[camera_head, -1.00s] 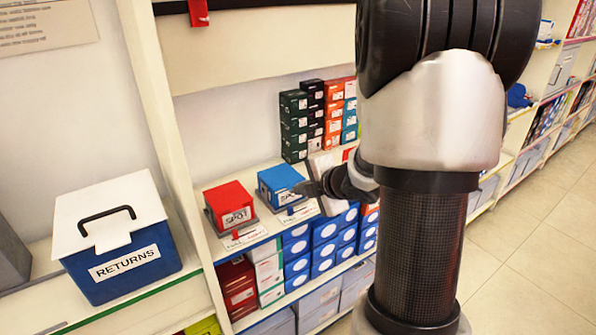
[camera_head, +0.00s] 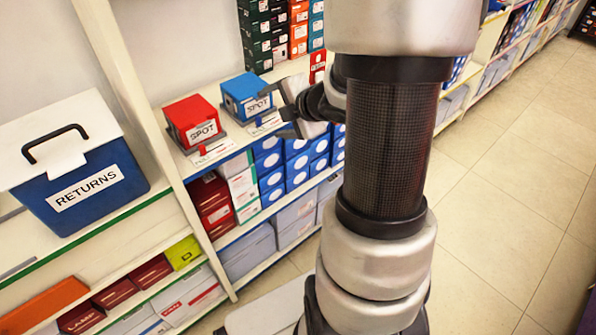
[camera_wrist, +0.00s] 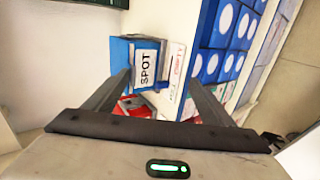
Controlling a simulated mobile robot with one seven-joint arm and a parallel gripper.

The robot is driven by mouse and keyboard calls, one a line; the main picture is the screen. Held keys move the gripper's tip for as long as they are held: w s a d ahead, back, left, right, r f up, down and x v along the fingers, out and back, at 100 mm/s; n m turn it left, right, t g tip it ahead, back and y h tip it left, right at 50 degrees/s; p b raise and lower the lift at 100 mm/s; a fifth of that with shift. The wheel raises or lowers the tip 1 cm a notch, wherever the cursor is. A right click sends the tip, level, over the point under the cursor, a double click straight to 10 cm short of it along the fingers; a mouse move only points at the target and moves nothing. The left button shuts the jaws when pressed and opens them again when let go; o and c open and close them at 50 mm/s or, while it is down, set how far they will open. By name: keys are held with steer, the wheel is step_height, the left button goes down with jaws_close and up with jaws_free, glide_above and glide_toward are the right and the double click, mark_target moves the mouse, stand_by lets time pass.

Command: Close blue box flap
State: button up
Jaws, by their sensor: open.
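The blue box (camera_head: 247,94) with a white SPOT label sits on the shelf, right of the red box. It also shows in the wrist view (camera_wrist: 121,50), just beyond my fingertips. Its top looks covered in the head view, but I cannot tell how its flap stands. My gripper (camera_head: 284,104) is at the right front of the blue box; in the wrist view my gripper (camera_wrist: 162,82) has its two fingers spread apart with nothing held. I cannot tell whether a finger touches the box.
A red SPOT box (camera_head: 195,122) stands close to the left of the blue box. Stacked shoe boxes (camera_head: 254,40) stand behind. A blue RETURNS bin (camera_head: 88,188) with a white lid is at the left. Tiled floor (camera_head: 500,180) is clear at the right.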

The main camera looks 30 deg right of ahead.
steer(key=o, duration=0.6)
steer(key=s+f, duration=0.2)
steer(key=f, duration=0.1)
steer(key=shift+s+d+f+b, duration=0.1)
steer(key=shift+d+f+b, duration=0.1)
steer(key=shift+f+b, duration=0.1)
steer(key=shift+s+d+f, duration=0.1)
steer(key=shift+s+f, duration=0.6)
steer(key=shift+f, duration=0.1)
steer(key=shift+d+f, duration=0.15)
steer(key=shift+f, duration=0.5)
steer(key=c, duration=1.2)
steer(key=shift+s+d+f, duration=0.15)
steer(key=shift+s+f, duration=0.6)
steer(key=shift+f, duration=0.35)
steer(key=shift+s+d+f, duration=0.1)
steer(key=shift+s+f, duration=0.7)
steer(key=shift+f, duration=0.25)
steer(key=shift+s+d+f, duration=0.15)
steer(key=shift+s+f, duration=0.6)
steer(key=shift+f, duration=0.35)
steer(key=shift+p+v, duration=8.75)
steer(key=shift+p, duration=1.9)
